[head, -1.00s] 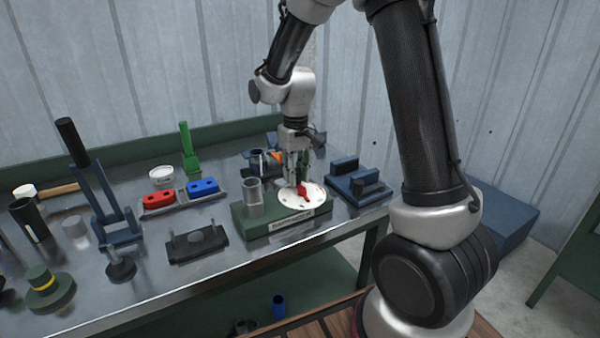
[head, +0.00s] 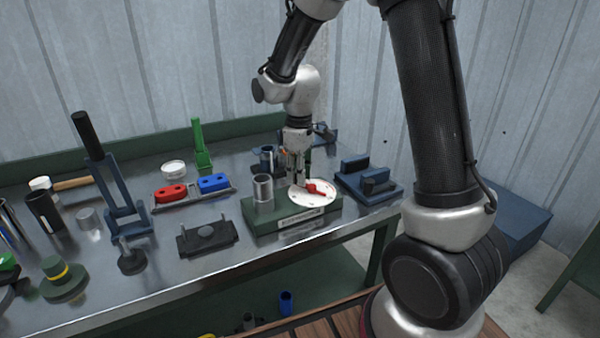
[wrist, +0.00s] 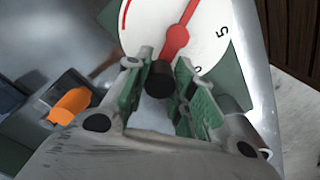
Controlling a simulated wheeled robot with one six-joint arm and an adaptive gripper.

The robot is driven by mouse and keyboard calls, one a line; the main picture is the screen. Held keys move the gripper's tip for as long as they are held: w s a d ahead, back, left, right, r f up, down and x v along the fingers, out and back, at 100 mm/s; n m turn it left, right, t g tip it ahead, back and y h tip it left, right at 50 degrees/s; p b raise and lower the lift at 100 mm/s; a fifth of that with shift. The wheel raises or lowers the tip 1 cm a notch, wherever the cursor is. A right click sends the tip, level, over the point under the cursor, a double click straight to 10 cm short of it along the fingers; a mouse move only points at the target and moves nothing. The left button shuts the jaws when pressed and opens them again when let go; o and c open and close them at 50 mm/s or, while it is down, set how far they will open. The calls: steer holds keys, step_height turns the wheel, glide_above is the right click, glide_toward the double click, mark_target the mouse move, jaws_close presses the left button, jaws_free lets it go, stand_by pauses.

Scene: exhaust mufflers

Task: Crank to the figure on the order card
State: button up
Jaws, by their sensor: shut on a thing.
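A white dial (head: 311,200) with a red crank arm (head: 320,187) sits on a green base (head: 265,222) near the bench's right end. In the wrist view the red arm (wrist: 178,36) crosses the dial (wrist: 205,45), and a black knob (wrist: 159,80) is at its near end. A figure 5 shows on the rim; another figure is partly hidden by a finger. My gripper (head: 298,182) points down at the dial, its green-padded fingers shut on the black knob. A label is on the base's front, too small to read. I cannot make out an order card.
A metal cylinder (head: 263,189) stands on the base left of the dial. A blue fixture (head: 368,182) is close on the right. Red (head: 170,194) and blue (head: 213,183) blocks, a black plate (head: 207,237) and a blue stand (head: 125,215) are to the left.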

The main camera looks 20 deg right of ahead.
steer(key=shift+s, duration=0.1)
stand_by(0.3)
steer(key=o, duration=1.1)
steer(key=shift+c, duration=0.2)
step_height(320, 180, up, 12)
